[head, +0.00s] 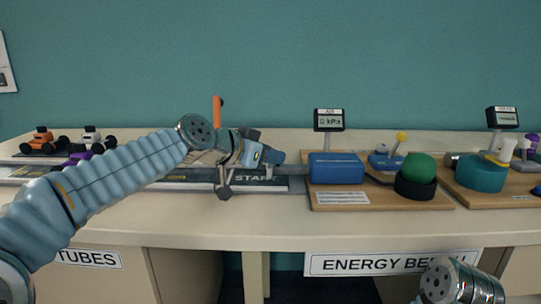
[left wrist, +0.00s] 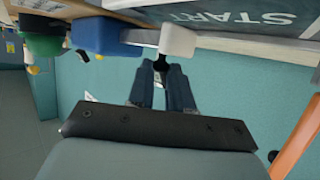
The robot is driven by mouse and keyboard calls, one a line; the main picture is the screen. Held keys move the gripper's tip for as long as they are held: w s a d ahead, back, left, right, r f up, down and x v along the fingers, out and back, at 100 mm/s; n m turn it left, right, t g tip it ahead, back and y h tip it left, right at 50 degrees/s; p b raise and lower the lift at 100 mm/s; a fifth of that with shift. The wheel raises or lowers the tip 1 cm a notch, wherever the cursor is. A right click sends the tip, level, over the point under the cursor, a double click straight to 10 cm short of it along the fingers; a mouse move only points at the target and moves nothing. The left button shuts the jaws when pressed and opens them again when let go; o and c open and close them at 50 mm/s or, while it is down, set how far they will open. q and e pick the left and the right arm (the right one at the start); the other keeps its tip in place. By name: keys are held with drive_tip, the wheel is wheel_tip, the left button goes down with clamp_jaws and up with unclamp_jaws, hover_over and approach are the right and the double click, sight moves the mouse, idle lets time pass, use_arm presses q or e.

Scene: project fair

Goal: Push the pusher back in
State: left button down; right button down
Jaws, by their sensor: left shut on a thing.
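The pusher (left wrist: 179,40) shows in the left wrist view as a pale end block with a dark stub, on a grey rod that runs to the blue box (left wrist: 103,36). The rod is drawn out of the box to some length. In the head view the blue box (head: 336,168) stands on a wooden board, and my gripper mostly hides the pusher. My left gripper (head: 276,157) is just left of the box. In the left wrist view its fingertips (left wrist: 164,68) are closed together on the dark stub.
A START mat (head: 262,180) lies left of the box, with an orange post (head: 217,112) behind my wrist. A kPa display (head: 329,121) stands behind the box. A green ball (head: 419,167) in a black cup is to its right. Toy cars (head: 42,141) stand at far left.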

use_arm(q)
drive_tip(key=shift+d+r, duration=0.15)
drive_tip(key=shift+d, duration=0.2)
drive_tip(key=d+p, duration=0.1)
drive_tip(key=d, duration=0.3)
drive_tip(key=shift+p, duration=0.4)
drive_tip(key=c, duration=1.1)
unclamp_jaws()
drive_tip(key=shift+d, duration=0.15)
